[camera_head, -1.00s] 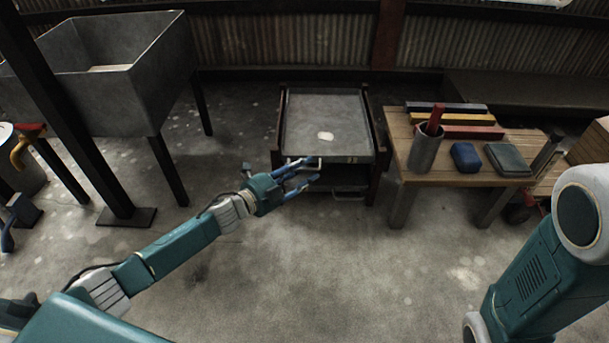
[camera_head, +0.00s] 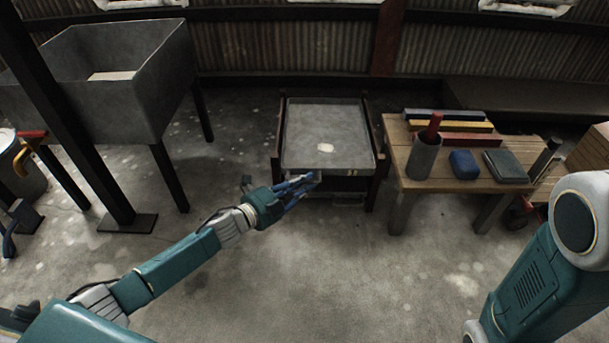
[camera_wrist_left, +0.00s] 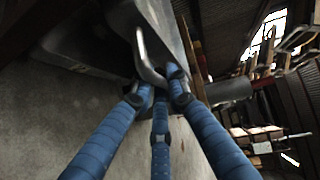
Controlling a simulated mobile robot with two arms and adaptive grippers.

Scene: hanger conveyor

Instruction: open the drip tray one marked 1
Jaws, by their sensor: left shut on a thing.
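The drip tray (camera_head: 325,115) is a shallow grey metal tray with a pale patch on it, seated in a dark low rack in the middle of the head view. Its front has a bent metal bar handle, seen in the left wrist view (camera_wrist_left: 148,52). I cannot read a number on it. My left gripper (camera_head: 312,180) is at the left part of the tray's front, and its blue fingers (camera_wrist_left: 160,82) are shut on the handle. The fingers partly hide the handle in the head view. My right gripper is out of view.
A wooden table (camera_head: 445,183) stands close on the right, with a cup (camera_head: 422,157), coloured bars and small boxes. A grey basin on legs (camera_head: 130,95) and a dark post (camera_head: 72,110) stand left. The floor in front of the rack is clear.

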